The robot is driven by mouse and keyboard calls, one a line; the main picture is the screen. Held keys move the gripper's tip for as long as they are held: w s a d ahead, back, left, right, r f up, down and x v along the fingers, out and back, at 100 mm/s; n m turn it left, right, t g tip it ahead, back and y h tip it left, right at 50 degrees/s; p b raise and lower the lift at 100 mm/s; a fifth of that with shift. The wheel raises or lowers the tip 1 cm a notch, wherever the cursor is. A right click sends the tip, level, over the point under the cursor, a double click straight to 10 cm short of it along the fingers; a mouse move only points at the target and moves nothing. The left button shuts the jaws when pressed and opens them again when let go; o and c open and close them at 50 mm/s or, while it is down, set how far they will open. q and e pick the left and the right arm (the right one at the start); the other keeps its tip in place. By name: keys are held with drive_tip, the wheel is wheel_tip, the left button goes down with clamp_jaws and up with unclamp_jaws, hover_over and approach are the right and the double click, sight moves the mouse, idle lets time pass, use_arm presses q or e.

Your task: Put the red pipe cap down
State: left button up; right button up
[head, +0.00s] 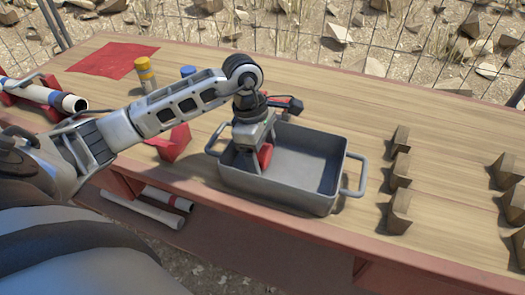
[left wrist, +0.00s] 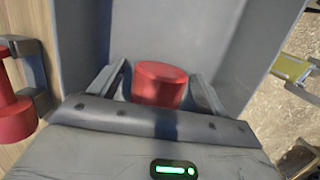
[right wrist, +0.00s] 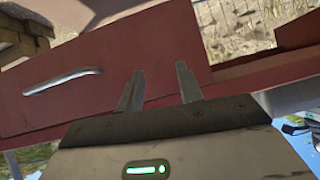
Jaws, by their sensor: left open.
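The red pipe cap (left wrist: 160,83) stands inside the grey metal tank, between my left gripper's fingers in the left wrist view. It also shows in the head view (head: 265,156), near the left end of the tank (head: 335,185). My left gripper (left wrist: 163,85) reaches down into the tank and is open, with a finger on each side of the cap. A small gap shows beside the cap. My right gripper (right wrist: 160,88) shows only in the right wrist view, with its two fingers apart and nothing between them, in front of a red panel.
The wooden table (head: 440,130) holds several wooden blocks (head: 398,173) at the right.

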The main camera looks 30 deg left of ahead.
use_arm(q)
wheel_tip(320, 180, up, 13)
drive_tip(key=a, duration=0.2)
drive_tip(key=shift+s+a, duration=0.15)
drive_tip(key=shift+s, duration=0.15)
drive_tip(key=shift+f, duration=0.1)
